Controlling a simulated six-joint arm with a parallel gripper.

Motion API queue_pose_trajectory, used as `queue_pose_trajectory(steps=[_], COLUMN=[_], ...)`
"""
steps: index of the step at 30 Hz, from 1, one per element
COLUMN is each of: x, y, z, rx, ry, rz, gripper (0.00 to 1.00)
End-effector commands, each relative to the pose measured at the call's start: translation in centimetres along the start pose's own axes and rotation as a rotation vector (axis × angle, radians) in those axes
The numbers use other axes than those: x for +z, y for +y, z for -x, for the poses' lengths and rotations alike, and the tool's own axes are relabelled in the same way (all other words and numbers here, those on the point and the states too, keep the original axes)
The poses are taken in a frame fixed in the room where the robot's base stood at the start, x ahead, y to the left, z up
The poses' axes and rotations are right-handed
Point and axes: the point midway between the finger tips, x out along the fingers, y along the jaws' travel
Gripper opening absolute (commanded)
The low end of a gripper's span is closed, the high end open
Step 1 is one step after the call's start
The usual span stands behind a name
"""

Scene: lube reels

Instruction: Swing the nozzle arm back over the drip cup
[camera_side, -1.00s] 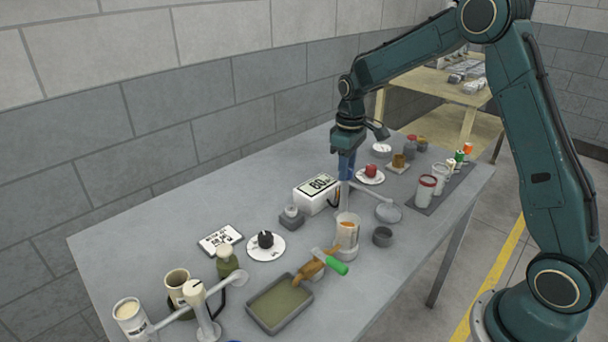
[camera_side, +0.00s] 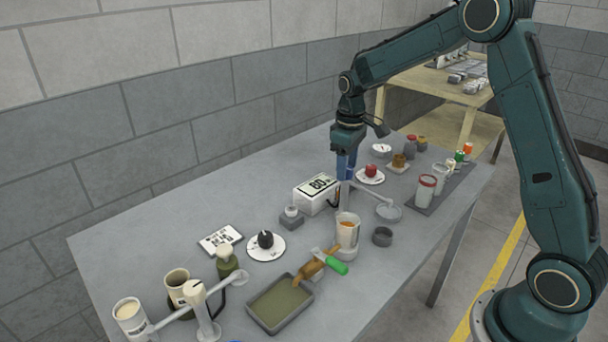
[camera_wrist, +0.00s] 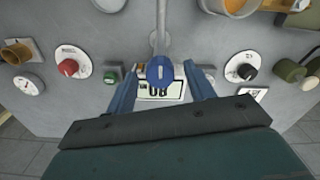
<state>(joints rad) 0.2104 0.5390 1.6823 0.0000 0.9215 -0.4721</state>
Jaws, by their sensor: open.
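The nozzle arm (camera_side: 369,193) is a thin light-grey bar on a post near the white box, pointing to the front right. A flat grey disc (camera_side: 388,213) shows at or under its outer end; I cannot tell which. In the wrist view the nozzle arm (camera_wrist: 163,28) runs upward from a blue round cap (camera_wrist: 160,69) with a white mark. My gripper (camera_wrist: 160,92) is open, with one blue finger either side of the cap, a gap showing at each. A small dark-grey cup (camera_side: 382,236), possibly the drip cup, stands in front of the disc.
The white box (camera_side: 317,194) with an "80" display stands close to my gripper. A jug (camera_side: 347,232) with orange contents stands in front of the post. A red-knob dial (camera_side: 370,173) is to the right. A second post with an arm (camera_side: 205,312) stands at the front left.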

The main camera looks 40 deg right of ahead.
Motion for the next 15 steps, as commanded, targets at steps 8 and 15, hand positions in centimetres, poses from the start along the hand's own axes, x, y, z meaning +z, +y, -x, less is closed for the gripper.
queue_pose_trajectory(steps=[8, 15], x=[-0.1, -0.1], y=[0.1, 0.0], z=[3.4, 7.5], rx=[0.003, 0.003], ry=[0.005, 0.006], rz=[0.000, 0.000], gripper=[0.53, 0.53])
